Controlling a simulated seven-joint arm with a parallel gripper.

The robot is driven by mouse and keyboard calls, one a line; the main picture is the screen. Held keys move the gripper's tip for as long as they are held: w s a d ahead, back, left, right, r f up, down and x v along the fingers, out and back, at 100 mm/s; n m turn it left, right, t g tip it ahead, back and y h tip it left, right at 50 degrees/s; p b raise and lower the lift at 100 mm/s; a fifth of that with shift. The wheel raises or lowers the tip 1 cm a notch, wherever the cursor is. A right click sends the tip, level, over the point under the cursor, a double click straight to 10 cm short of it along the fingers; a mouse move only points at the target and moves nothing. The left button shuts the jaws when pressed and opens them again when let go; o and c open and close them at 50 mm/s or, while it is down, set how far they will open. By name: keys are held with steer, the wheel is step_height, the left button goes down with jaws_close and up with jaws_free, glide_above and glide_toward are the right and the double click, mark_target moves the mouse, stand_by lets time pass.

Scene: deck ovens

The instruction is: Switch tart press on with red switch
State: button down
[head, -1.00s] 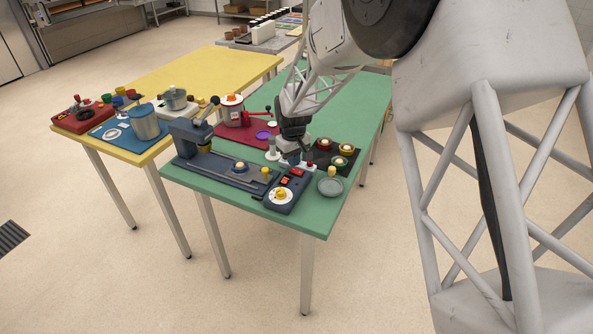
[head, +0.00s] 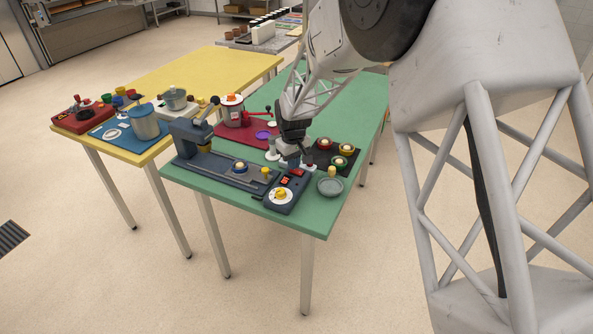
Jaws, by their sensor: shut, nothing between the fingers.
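The tart press (head: 190,135) is a dark blue-grey machine with a lever and a long base on the green table. To its right is a dark control box (head: 275,204) with a white and yellow dial (head: 280,195). A red switch (head: 286,181) shows on the box's upper part, with another red patch (head: 297,172) behind it. My gripper (head: 291,162) points down just behind the box, close to the red parts. Its fingers are shut and empty. The fingertips are small, and I cannot tell whether they touch the box.
A grey round dish (head: 330,187) lies right of the box. A dark tray (head: 350,165) with several round pieces is behind it. A red mat (head: 240,136) with a red-and-white pot is behind the press. The yellow table (head: 190,75) stands to the left. The back of the green table (head: 345,105) is clear.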

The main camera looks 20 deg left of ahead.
steer(key=shift+f, duration=0.45)
stand_by(0.5)
steer(key=shift+r, duration=3.55)
steer(key=shift+d, duration=0.1)
